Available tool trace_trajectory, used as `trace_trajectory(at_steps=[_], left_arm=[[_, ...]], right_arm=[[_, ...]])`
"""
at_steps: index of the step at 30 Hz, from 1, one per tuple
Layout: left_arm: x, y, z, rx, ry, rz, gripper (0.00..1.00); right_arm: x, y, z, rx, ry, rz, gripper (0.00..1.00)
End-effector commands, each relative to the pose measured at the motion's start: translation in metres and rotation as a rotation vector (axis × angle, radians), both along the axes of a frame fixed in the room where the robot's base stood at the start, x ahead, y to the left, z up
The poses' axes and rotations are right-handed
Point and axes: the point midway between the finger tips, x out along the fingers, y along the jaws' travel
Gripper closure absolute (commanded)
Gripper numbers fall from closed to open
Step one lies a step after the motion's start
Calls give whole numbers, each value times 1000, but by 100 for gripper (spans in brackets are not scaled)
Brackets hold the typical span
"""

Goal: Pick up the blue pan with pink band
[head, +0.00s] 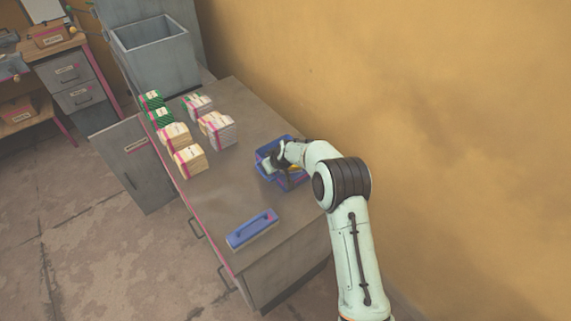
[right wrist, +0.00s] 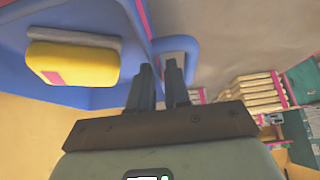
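The blue pan with a pink band (head: 291,180) sits at the right side of the grey table, near the wall. In the right wrist view the pan (right wrist: 90,97) fills the upper left, with its blue loop handle (right wrist: 188,46) beyond the fingertips. A yellow block with a pink stripe (right wrist: 75,63) shows in the pan. My right gripper (head: 272,165) is at the pan, partly hiding it. In the right wrist view its fingers (right wrist: 160,68) are a small gap apart at the handle. I cannot tell whether they grip it. My left gripper is not in view.
Several banded paper stacks (head: 189,159) stand toward the table's back left. A grey bin (head: 152,55) stands behind the table. The table's middle is clear; the ochre wall (head: 420,90) borders its right side.

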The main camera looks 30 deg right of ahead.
Motion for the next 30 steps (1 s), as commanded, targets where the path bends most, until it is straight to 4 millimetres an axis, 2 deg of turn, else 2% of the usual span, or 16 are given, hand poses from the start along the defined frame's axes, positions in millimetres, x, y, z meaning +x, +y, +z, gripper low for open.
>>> trace_trajectory(at_steps=[9, 10, 11, 12, 22, 26, 30], left_arm=[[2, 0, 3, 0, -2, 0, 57], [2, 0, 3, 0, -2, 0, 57], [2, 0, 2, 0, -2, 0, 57], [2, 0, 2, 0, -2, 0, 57], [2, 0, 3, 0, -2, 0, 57], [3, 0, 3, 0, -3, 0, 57], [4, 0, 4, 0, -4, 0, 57]], right_arm=[[5, 0, -6, -1, -1, -1, 83], [5, 0, -6, -1, -1, -1, 86], [5, 0, -6, -1, -1, -1, 96], [5, 0, -6, -1, -1, -1, 100], [5, 0, -4, -1, -3, 0, 100], [6, 0, 6, -2, -4, 1, 100], [6, 0, 35, -3, -7, 1, 100]])
